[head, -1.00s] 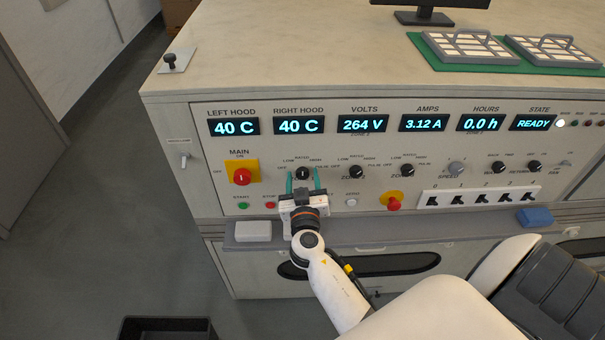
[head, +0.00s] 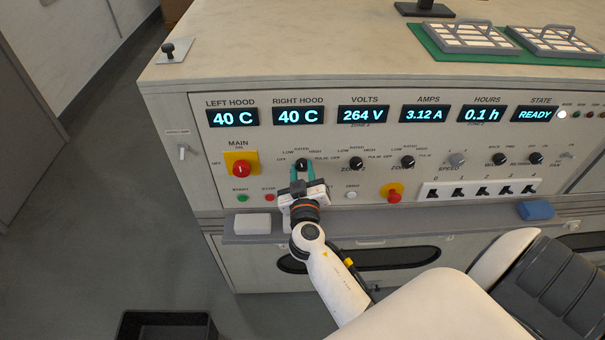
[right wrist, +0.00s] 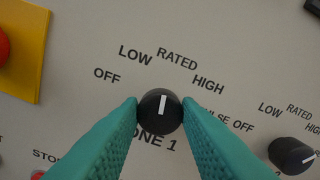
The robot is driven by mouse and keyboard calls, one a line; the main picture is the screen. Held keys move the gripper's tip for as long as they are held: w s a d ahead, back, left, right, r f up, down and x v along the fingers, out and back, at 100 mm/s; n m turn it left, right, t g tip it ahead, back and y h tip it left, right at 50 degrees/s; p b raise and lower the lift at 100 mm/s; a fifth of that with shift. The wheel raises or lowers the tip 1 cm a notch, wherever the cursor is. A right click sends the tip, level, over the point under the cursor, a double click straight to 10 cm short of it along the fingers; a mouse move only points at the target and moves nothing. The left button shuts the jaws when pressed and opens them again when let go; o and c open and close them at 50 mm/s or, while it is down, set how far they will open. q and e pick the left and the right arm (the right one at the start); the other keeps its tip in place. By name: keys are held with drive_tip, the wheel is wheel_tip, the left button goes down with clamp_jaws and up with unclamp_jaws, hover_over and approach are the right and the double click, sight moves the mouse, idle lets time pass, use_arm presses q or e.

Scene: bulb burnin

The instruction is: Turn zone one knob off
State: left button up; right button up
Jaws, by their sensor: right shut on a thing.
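The zone one knob (head: 302,165) is a small black dial on the panel, below the right hood display. In the right wrist view the knob (right wrist: 160,111) has a white pointer that stands nearly upright, toward RATED. The OFF label (right wrist: 107,74) lies to its upper left. My right gripper (head: 302,174) has its teal fingers shut on the knob, one on each side. The fingertips (right wrist: 160,113) cover part of the "ZONE 1" label below the knob. My left gripper is not in view.
The red main switch (head: 241,169) on its yellow plate is left of the knob. The zone two knob (head: 356,163) is to the right. A grey ledge (head: 345,228) runs below the panel, with a white block (head: 252,224) near my right wrist.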

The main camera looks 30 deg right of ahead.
drive_tip(key=n+b, duration=0.1)
drive_tip(key=n, duration=0.1)
drive_tip(key=shift+n, duration=0.4)
drive_tip(key=n, duration=0.3)
drive_tip(key=shift+n, duration=0.3)
drive_tip(key=n, duration=0.3)
drive_tip(key=shift+n, duration=2.1)
drive_tip(key=o, duration=1)
drive_tip(key=shift+w, duration=0.1)
